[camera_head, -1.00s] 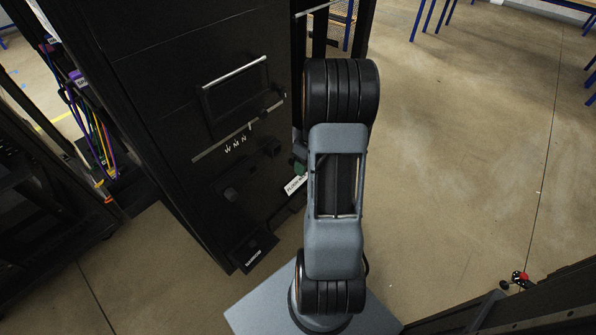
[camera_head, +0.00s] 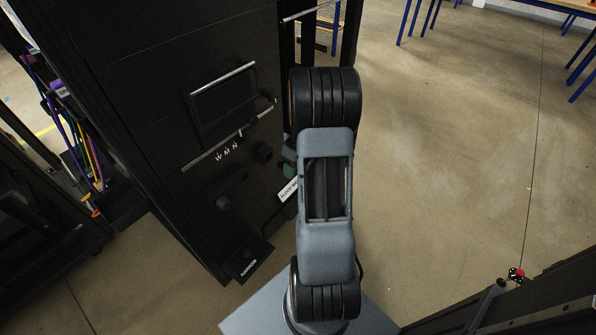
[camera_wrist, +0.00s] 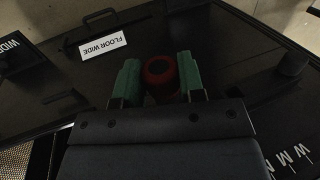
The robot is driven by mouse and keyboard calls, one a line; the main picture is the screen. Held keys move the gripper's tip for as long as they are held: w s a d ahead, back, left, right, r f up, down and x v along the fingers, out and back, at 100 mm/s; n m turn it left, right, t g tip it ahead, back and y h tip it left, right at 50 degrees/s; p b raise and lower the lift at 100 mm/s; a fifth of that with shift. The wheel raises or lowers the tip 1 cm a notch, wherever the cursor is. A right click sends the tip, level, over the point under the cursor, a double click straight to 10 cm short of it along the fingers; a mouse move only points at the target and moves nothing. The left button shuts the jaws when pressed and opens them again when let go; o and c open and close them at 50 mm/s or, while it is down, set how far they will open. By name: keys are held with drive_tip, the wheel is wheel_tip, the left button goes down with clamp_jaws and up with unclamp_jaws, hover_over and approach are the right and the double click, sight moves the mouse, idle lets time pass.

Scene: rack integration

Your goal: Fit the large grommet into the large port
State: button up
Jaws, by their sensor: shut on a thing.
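A red ring-shaped grommet (camera_wrist: 159,72) with a dark centre sits between the two green fingers of my gripper (camera_wrist: 160,80) in the wrist view. The fingers are shut on its sides. In the head view my gripper (camera_head: 289,166) shows only as a bit of green beside the black rack (camera_head: 140,120); my arm hides the rest, and the grommet does not show there. The grommet is in front of the dark rack panel in the wrist view; I cannot tell whether it touches it. I cannot make out the large port in either view.
A white "FLOOR WIDE" label (camera_wrist: 101,43) lies beside the gripper in the wrist view. A dark knob (camera_wrist: 292,62) sticks out at right, near white letters W, M, N (camera_head: 228,149). Coloured cables (camera_head: 80,150) hang left of the rack.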

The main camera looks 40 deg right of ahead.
drive_tip(key=shift+w+a, duration=0.2)
drive_tip(key=shift+w, duration=0.65)
drive_tip(key=shift+w+a, duration=0.15)
drive_tip(key=shift+w, duration=0.7)
drive_tip(key=shift+w+a+p, duration=0.15)
drive_tip(key=shift+w+p, duration=0.05)
drive_tip(key=shift+w, duration=0.65)
drive_tip(key=shift+w+a+p, duration=0.1)
drive_tip(key=shift+w+p, duration=0.05)
drive_tip(key=shift+w, duration=0.7)
idle(0.4)
drive_tip(key=shift+w+a+r, duration=0.1)
drive_tip(key=shift+w+r, duration=0.1)
drive_tip(key=shift+w, duration=0.2)
idle(0.5)
drive_tip(key=shift+s, duration=0.2)
drive_tip(key=shift+s+d+f, duration=0.1)
drive_tip(key=shift+s+d, duration=0.1)
drive_tip(key=shift+s, duration=0.5)
drive_tip(key=shift+s+d+f, duration=0.1)
drive_tip(key=shift+s+d, duration=0.05)
drive_tip(key=shift+s, duration=0.5)
drive_tip(key=shift+w+a, duration=0.2)
drive_tip(key=shift+w, duration=0.55)
idle(1.0)
